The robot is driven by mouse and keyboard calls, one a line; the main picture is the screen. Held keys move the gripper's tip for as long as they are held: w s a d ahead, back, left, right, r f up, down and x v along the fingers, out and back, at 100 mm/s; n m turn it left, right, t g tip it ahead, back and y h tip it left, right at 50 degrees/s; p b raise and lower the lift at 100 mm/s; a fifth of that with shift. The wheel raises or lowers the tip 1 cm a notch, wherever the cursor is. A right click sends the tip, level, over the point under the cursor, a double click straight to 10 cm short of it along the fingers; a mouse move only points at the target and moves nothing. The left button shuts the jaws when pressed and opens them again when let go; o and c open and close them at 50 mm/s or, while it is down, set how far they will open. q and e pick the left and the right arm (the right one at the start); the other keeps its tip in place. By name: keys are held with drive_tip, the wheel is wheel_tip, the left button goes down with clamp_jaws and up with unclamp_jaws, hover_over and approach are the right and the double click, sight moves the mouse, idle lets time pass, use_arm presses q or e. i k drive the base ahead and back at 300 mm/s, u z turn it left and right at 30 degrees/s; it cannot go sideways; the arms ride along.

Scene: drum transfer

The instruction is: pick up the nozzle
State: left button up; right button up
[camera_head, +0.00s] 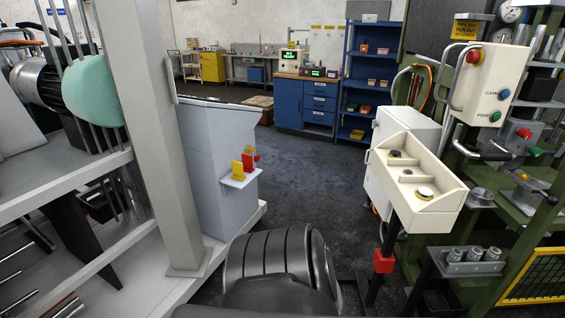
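I cannot make out a nozzle for certain. A cream tray (452,195) with compartments stands at the right and holds small round pieces: a dark one (396,153) at the back, a small one (406,171) in the middle and a ringed one (425,193) at the front. Several short metal cylinders (474,254) stand on a small dark shelf at the lower right. Any of these could be the nozzle; they are too small to tell. Neither of my grippers shows in the head view.
A dark ribbed cylinder (265,254) fills the bottom middle. A pale post (160,150) and machine frame stand at the left. A green rack with a button box (488,85) stands at the right. Blue cabinets (303,101) stand behind. The dark floor (315,175) between is clear.

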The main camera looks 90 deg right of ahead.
sight(476, 253)
drive_tip(key=z, duration=2.4)
